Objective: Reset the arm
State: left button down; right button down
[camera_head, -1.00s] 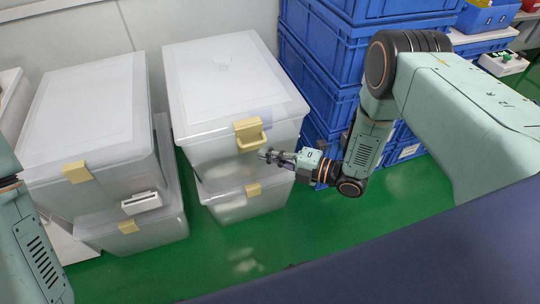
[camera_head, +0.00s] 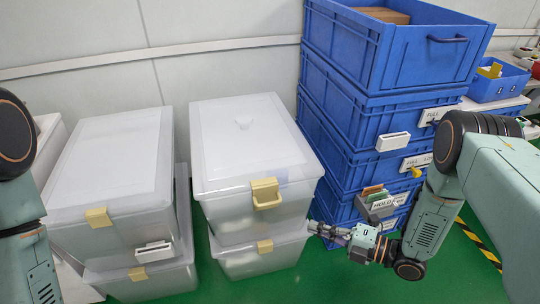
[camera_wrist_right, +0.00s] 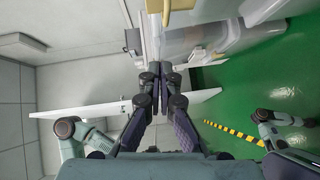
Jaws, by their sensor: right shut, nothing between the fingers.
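My right gripper (camera_head: 320,230) is shut and empty. In the head view it appears right of the lower clear box, in front of the blue crates. Its closed fingers (camera_wrist_right: 157,82) point up the middle of the right wrist view, with nothing between them. My right arm comes in from the right edge and bends down at the elbow. Part of my left arm (camera_head: 30,250) shows at the left edge; its gripper is out of the picture.
Clear lidded boxes with yellow latches stand in two stacks, left (camera_head: 115,165) and middle (camera_head: 250,145). Blue crates (camera_head: 420,65) are stacked beside them, with a small holder of cards (camera_head: 375,197) at the front. Green floor (camera_head: 310,285) is free in front.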

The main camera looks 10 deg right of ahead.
jog(key=shift+s+d, duration=0.1)
jog(key=s+d+f+m+g+h, duration=0.15)
jog(key=s+f+m+h, duration=0.3)
jog(key=m, duration=0.45)
jog(key=s+f+m+g+h, duration=0.2)
jog(key=s+f+m+h, duration=0.15)
jog(key=f+m, duration=0.4)
jog(key=s+r+m+g+h, duration=0.2)
jog(key=s+m, duration=0.3)
jog(key=s, duration=0.4)
jog(key=s+a+r+m+g+h, duration=0.1)
jog(key=s+r+m+g, duration=0.3)
jog(key=s, duration=0.6)
jog(key=shift+r+m+g+h, duration=0.4)
jog(key=shift+m+g+h, duration=0.25)
jog(key=shift+g+h, duration=0.15)
jog(key=shift+s+a, duration=0.1)
jog(key=shift+a, duration=0.05)
